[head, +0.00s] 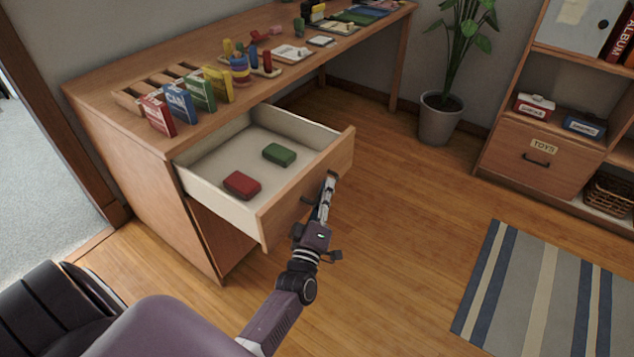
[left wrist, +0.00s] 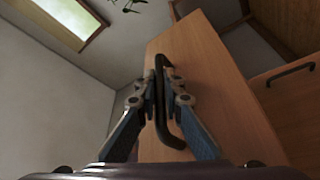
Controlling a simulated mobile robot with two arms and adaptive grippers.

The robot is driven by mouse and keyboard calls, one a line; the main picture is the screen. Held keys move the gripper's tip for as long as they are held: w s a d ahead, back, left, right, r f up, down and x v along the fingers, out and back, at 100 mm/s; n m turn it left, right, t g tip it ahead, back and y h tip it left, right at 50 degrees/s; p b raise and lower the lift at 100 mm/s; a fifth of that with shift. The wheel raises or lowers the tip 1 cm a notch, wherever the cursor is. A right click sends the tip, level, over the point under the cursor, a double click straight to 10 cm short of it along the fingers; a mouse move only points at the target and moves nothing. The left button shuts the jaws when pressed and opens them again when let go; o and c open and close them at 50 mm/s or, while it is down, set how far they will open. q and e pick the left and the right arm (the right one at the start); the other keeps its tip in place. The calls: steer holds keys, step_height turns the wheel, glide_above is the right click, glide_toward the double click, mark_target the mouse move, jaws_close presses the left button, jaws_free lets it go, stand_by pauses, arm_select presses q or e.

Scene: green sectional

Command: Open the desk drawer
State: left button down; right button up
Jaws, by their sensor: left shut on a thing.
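The desk drawer (head: 288,204) stands pulled well out of the wooden desk (head: 150,68). A red block (head: 241,185) and a green block (head: 279,154) lie inside it, apart from each other. My left gripper (head: 328,188) is at the drawer's front face, shut on the dark handle (head: 309,199). In the left wrist view the two fingers (left wrist: 161,93) close around the dark curved handle (left wrist: 174,138), with the wooden drawer front (left wrist: 205,90) behind it. My right gripper is not in view.
Books, a wooden rack and toys stand on the desktop. A potted plant (head: 440,118) stands beyond the desk. A shelf with a toys drawer (head: 538,155) is at the right. A striped rug (head: 535,290) lies on the floor, with clear floor before it.

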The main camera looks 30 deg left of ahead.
arm_select(q)
steer(key=shift+s+d+f, duration=0.1)
steer(key=shift+s+d, duration=0.05)
steer(key=shift+d, duration=1.55)
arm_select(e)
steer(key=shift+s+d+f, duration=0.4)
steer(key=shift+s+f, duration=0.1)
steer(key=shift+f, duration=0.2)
arm_select(q)
steer(key=c, duration=2.3)
jaws_free()
steer(key=shift+s, duration=0.1)
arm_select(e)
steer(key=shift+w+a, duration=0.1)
arm_select(q)
steer(key=v, duration=1.1)
steer(key=shift+s+d, duration=0.15)
steer(key=shift+s, duration=0.25)
